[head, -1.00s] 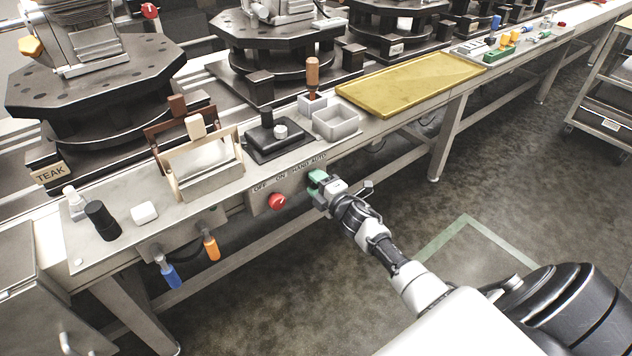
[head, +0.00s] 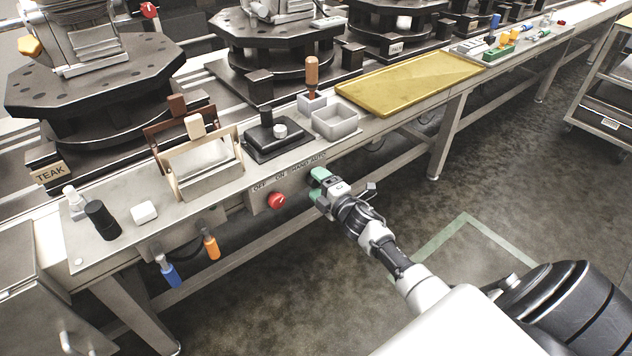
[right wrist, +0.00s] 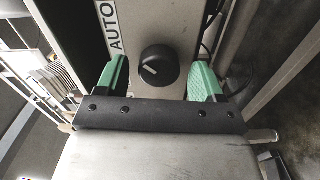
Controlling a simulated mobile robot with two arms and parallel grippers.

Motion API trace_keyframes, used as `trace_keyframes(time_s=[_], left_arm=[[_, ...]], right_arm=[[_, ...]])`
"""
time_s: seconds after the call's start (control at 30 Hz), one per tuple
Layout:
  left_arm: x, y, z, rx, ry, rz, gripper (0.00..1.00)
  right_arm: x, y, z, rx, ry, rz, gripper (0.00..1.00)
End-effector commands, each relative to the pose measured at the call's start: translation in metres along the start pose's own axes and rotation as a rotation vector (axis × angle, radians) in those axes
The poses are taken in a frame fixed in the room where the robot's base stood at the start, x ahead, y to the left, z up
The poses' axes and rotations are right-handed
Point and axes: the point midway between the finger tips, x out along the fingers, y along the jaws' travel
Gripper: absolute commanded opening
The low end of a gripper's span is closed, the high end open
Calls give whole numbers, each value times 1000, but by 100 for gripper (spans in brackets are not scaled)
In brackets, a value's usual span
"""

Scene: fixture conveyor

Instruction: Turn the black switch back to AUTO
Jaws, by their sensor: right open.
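The black switch (right wrist: 159,67) is a round knob with a white line on it, on the metal control panel in front of my right wrist camera. The line slants toward the lower right in that view. The AUTO label (right wrist: 108,28) is beside it. My right gripper (right wrist: 160,80) is open, its green fingers on either side of the knob, with visible gaps. In the head view the right gripper (head: 314,183) is at the panel front and hides the black switch. The panel (head: 262,190) carries OFF, ON, HAND and AUTO labels. My left gripper is not in view.
A red knob (head: 277,200) is on the same panel, left of my right gripper. Blue (head: 167,271) and orange (head: 211,247) handles hang below the table edge. A yellow tray (head: 410,84) and a grey bin (head: 336,122) are on the table above. The floor in front is clear.

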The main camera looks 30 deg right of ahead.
Motion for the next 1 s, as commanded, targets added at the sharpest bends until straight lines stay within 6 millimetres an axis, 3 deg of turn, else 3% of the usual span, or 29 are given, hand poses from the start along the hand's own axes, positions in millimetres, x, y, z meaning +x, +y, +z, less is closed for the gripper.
trace_keyframes(time_s=[0.3, 0.5, 1.0], left_arm=[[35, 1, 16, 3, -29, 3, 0], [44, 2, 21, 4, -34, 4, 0], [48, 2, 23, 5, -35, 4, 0]], right_arm=[[-63, 0, 0, 0, -1, -4, 68], [-89, 0, 0, 1, -1, -3, 68], [-96, 0, 0, 1, -1, -1, 68]])
